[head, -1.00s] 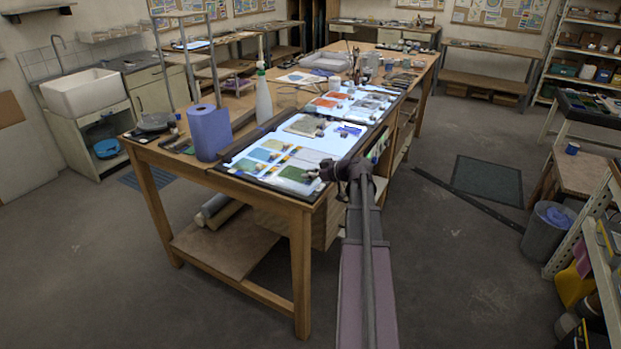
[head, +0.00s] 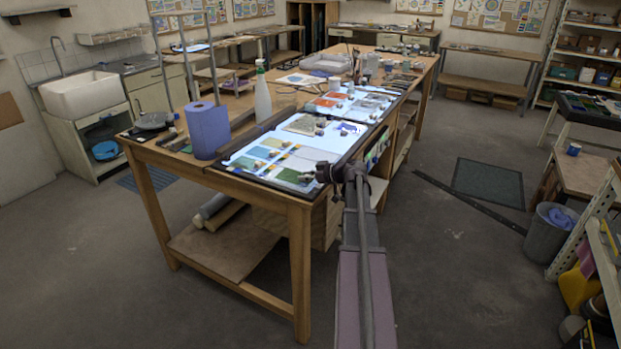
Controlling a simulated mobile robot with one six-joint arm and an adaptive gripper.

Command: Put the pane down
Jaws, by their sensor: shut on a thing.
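My gripper (head: 312,177) is at the near right edge of the lit panel (head: 318,154) on the long wooden table. It is shut on a small pane, which looks to be the green one (head: 290,176) at the panel's near corner. The fingertips are small and dark here, so the grip itself is hard to make out. I cannot tell whether the pane touches the panel or is just above it. Blue (head: 257,152) and yellow-green panes lie close beside it on the panel. My arm comes in from the bottom of the picture and covers part of the table's right side.
More coloured panes and small pots sit farther along the table (head: 301,205). A grey bin (head: 549,234) stands on the floor at right.

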